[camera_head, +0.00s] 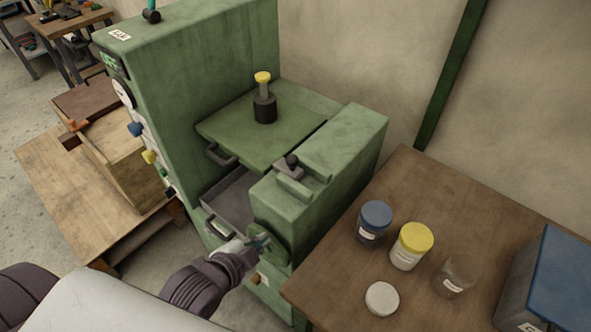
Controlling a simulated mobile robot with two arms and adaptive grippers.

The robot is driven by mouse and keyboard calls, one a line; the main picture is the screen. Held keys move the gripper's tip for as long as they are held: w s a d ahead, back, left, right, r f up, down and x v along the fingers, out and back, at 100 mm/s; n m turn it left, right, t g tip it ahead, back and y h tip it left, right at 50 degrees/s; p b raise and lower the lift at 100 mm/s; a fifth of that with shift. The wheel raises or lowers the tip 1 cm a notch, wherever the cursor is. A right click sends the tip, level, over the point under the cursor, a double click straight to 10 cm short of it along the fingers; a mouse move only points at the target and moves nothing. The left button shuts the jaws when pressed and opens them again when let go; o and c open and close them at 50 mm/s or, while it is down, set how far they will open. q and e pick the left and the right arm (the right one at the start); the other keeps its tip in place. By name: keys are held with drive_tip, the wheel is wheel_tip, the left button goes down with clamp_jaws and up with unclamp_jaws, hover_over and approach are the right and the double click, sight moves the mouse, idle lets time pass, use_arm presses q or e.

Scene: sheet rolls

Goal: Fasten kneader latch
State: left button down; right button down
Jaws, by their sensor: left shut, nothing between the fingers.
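The kneader is a tall green machine (190,75) in the middle of the view. Its flat green lid (250,138) has a dark handle (220,154) at the front left and a black post with a yellow cap (264,98). A grey latch-like piece with a dark knob (289,166) sits on the green side block (335,145), at the lid's right edge. A grey trough (231,198) shows below the lid. My left gripper (262,241) is shut and empty, low at the side block's front, below and apart from the latch piece. Whether it touches the block is unclear.
A brown table (330,255) on the right holds a blue-lidded jar (374,225), a yellow-lidded jar (410,247), a clear jar (455,277), a white lid (382,299) and a blue-topped box (555,280). A wooden crate (125,160) stands left of the machine.

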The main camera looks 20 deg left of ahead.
sight(294, 181)
use_arm(q)
drive_tip(key=w+d+r+m+t+h, duration=0.2)
drive_tip(key=d+r+m+t+h, duration=0.1)
drive_tip(key=r+m+t, duration=0.3)
wheel_tip(294, 181, up, 4)
drive_tip(key=m, duration=0.2)
drive_tip(key=shift+m+h, duration=0.4)
drive_tip(key=shift+w+d+f, duration=0.1)
drive_tip(key=shift+d, duration=0.05)
drive_tip(key=p+x, duration=0.3)
drive_tip(key=x, duration=0.7)
drive_tip(key=shift+w, duration=0.2)
drive_tip(key=a, duration=0.1)
drive_tip(key=w+a, duration=0.1)
drive_tip(key=a+p, duration=0.1)
drive_tip(key=shift+w+f, duration=0.15)
drive_tip(key=shift+f, duration=0.25)
drive_tip(key=shift+w+a+f, duration=0.1)
drive_tip(key=shift+a, duration=0.25)
drive_tip(key=shift+d, duration=0.1)
